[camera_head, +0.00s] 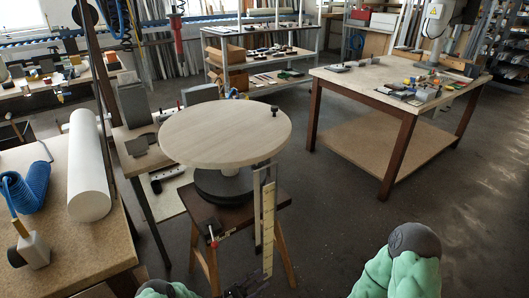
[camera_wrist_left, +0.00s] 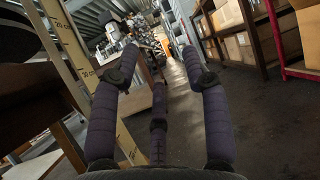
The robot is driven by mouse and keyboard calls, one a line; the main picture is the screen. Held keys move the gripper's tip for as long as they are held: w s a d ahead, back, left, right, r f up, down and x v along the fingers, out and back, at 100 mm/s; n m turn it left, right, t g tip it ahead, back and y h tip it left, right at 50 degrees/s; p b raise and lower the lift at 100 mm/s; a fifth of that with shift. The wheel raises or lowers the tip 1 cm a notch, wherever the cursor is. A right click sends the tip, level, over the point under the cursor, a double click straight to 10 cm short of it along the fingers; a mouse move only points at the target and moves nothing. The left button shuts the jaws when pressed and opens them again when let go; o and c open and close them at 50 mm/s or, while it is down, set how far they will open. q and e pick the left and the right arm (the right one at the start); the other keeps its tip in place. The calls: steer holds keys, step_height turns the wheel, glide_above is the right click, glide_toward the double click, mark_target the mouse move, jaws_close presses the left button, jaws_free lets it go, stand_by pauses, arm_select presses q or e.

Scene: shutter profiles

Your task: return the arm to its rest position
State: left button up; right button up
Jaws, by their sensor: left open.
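My left gripper (camera_head: 245,288) shows only in part at the bottom edge of the head view, dark and low, near the foot of a pale strip with ruler marks (camera_head: 268,228). In the left wrist view the gripper (camera_wrist_left: 162,65) has its dark padded fingers spread apart with nothing between them. The ruler strip (camera_wrist_left: 72,45) stands to the left of the fingers there. A green-covered part of my left arm (camera_head: 165,290) shows at the bottom. My other green-covered arm part with a grey cap (camera_head: 408,262) is at lower right; its gripper is out of view.
A round wooden top (camera_head: 225,130) on a dark stand (camera_head: 222,187) is just beyond the gripper, with a small dark piece (camera_head: 275,111) at its rim. A bench (camera_head: 75,245) with a white roll (camera_head: 88,165) is at left. Floor (camera_head: 340,235) is open at centre right, before a table (camera_head: 345,82).

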arm_select(q)
steer(key=s+d+f+m+g+y+p, duration=0.15)
steer(key=s+f+m+g+y, duration=0.25)
steer(key=s+g, duration=0.4)
steer(key=s+d+f+m+g+y+p, duration=0.15)
steer(key=s+f+m+g+y, duration=0.3)
steer(key=s, duration=0.65)
steer(key=s+a+m+y+p, duration=0.2)
steer(key=s+a+m+y, duration=0.4)
steer(key=s+a+y, duration=0.15)
steer(key=w+a+r+m+t+y+p, duration=0.1)
steer(key=w+a+r+m+t+y, duration=0.1)
steer(key=a+r+m+t, duration=0.1)
step_height(320, 180, up, 2)
steer(key=shift+w+a+r+m+t, duration=0.25)
steer(key=shift+m+t, duration=0.2)
steer(key=shift+m, duration=0.8)
steer(key=shift+f, duration=0.1)
